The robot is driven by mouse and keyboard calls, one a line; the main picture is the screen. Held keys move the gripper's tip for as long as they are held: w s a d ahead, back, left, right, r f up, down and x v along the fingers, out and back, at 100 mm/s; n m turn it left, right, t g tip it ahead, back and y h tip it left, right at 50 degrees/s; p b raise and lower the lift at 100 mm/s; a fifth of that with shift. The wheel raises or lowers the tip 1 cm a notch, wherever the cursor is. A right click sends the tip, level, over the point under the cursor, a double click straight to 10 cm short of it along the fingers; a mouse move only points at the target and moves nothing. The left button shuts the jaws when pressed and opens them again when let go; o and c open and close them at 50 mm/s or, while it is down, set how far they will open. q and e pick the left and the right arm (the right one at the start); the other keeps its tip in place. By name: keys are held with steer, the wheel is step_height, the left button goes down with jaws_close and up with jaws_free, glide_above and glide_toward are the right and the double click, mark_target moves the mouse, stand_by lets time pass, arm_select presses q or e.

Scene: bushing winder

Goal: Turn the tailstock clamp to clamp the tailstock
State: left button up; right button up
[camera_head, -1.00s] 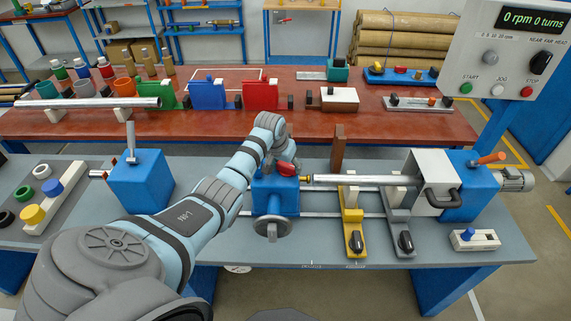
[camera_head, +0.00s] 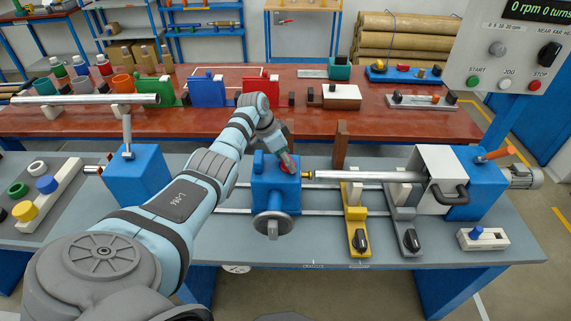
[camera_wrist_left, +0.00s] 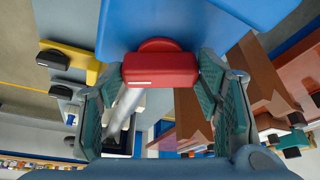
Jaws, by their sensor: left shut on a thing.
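The blue tailstock (camera_head: 272,196) stands on the grey bench, with a grey handwheel (camera_head: 272,224) on its front. The red tailstock clamp (camera_head: 288,164) is on top of the tailstock at its right side. In the left wrist view the red clamp (camera_wrist_left: 160,69) sits between the two green-padded fingers, against the blue tailstock face (camera_wrist_left: 190,28). My left gripper (camera_head: 284,158) reaches down from behind and is shut on the clamp; its fingertips also show in the left wrist view (camera_wrist_left: 162,80). The clamp lies aslant in the head view. My right gripper is not in view.
A metal mandrel (camera_head: 375,176) runs from the tailstock to the white guard (camera_head: 438,182) of the blue headstock. Yellow (camera_head: 356,225) and grey (camera_head: 405,225) supports stand beneath it. A brown upright (camera_head: 341,146) stands just behind. Another blue block (camera_head: 137,177) stands to the left.

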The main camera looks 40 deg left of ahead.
arm_select(q)
steer(key=shift+m+b, duration=0.35)
steer(key=shift+m, duration=0.05)
steer(key=o, duration=0.9)
steer(key=shift+o, duration=1.3)
steer(key=shift+w+f, duration=0.1)
steer(key=shift+w, duration=0.1)
steer(key=v, duration=1.2)
steer(key=shift+a, duration=0.15)
